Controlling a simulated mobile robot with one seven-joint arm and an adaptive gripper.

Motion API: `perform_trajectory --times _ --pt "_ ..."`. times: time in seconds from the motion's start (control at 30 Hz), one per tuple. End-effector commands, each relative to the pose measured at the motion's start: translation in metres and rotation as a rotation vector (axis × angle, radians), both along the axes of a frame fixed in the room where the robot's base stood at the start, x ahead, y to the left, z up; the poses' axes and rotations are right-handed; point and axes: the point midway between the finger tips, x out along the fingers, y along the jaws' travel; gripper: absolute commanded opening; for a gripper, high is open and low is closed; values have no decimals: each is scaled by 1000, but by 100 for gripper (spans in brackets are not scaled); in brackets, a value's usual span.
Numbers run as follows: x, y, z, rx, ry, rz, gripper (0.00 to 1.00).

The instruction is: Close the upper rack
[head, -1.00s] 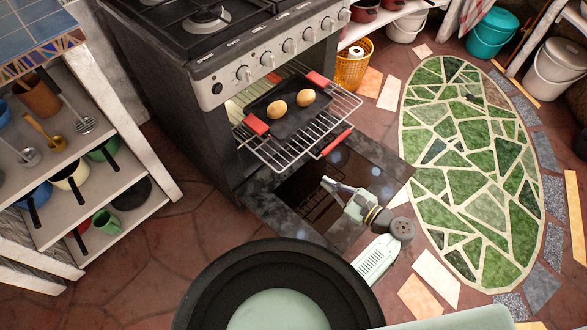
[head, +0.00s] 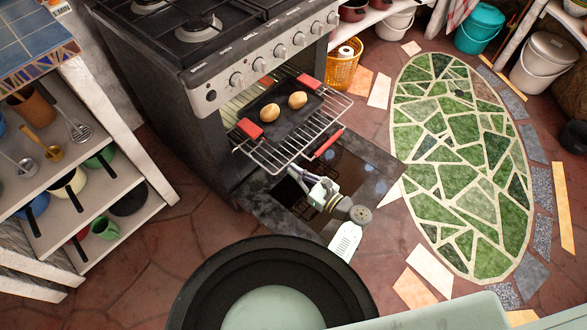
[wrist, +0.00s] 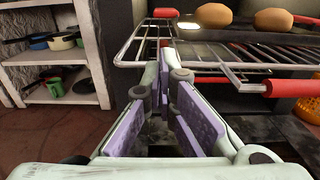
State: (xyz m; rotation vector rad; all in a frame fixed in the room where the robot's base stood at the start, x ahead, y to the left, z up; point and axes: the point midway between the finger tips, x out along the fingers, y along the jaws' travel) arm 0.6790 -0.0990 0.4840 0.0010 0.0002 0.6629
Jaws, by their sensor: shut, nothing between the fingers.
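The upper rack (head: 262,155) is a wire rack pulled out of the oven, with a red bar (head: 328,143) at its front edge. It bears a dark tray (head: 283,118) with red grips and two brown, rounded items (head: 270,112) (head: 298,100). My gripper (head: 296,172) is shut and empty, close to the rack's front edge near its left corner. The wrist view shows my fingers (wrist: 165,65) meeting at their tips beside the wire rack (wrist: 143,52). I cannot tell whether they touch it.
The oven door (head: 375,180) hangs open below the rack, under my gripper. A shelf unit (head: 75,190) with pots and mugs stands at left. A yellow basket (head: 343,72) stands right of the stove. The floor around the green mosaic oval (head: 460,160) is largely clear.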

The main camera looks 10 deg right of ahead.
Motion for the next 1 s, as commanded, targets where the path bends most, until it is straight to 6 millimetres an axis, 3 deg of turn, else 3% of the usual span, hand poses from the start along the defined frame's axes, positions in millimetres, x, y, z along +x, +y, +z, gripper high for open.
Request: perform_trajectory --times 0.67,0.87,1.0 --pt "13 10 0 -1 -1 1 0" --pt "35 29 -1 -1 0 5 0" --pt "61 50 -1 -2 -2 7 0"
